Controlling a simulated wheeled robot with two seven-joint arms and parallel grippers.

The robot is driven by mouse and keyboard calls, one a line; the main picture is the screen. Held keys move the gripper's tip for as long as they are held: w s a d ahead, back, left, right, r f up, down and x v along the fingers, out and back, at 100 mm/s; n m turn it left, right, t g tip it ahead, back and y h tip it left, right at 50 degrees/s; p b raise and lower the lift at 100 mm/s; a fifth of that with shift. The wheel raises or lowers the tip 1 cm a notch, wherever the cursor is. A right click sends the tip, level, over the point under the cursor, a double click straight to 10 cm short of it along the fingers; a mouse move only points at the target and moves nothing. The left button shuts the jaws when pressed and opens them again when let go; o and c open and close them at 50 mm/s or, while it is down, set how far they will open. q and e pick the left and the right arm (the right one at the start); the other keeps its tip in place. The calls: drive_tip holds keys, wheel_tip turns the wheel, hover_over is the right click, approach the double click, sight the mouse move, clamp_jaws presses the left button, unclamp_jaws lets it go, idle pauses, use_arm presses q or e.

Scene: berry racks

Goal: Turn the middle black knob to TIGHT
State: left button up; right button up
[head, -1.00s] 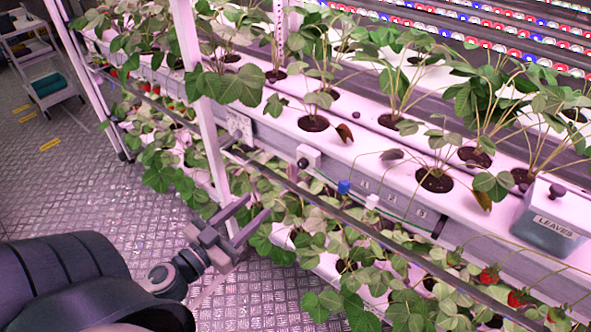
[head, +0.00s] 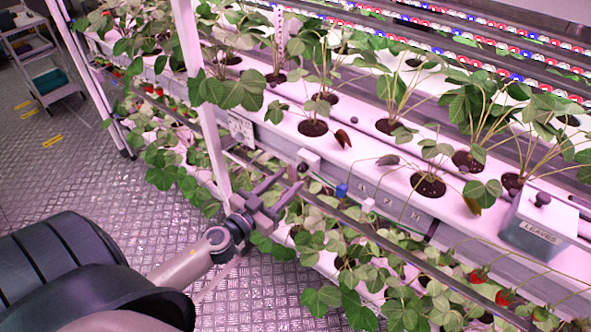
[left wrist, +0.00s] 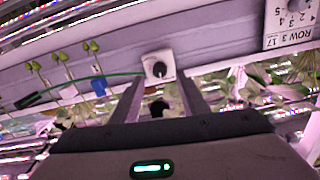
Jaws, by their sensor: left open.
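The black knob (left wrist: 158,69) sits on a white square plate on the rack's rail, and I see it between and just beyond my fingertips in the left wrist view. In the head view the knob (head: 302,167) shows small on its white block. My left gripper (head: 293,180) is open and empty, with its two fingers pointing at the knob from the aisle side. Whether the fingers touch the knob is unclear. I cannot read any marking such as TIGHT beside it. My right gripper is not in view.
A blue fitting (head: 341,191) and a white fitting (head: 368,204) sit along the rail. A row label (head: 241,129) is on the other side. A rack post (head: 203,110) stands close to my arm. Strawberry leaves hang below. A LEAVES bin (head: 538,225) stands at right.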

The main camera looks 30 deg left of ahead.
sight(300, 170)
use_arm(q)
drive_tip(key=shift+w+d+p, duration=0.2)
drive_tip(key=shift+w+p, duration=0.35)
drive_tip(key=shift+w, duration=1.7)
clamp_jaws()
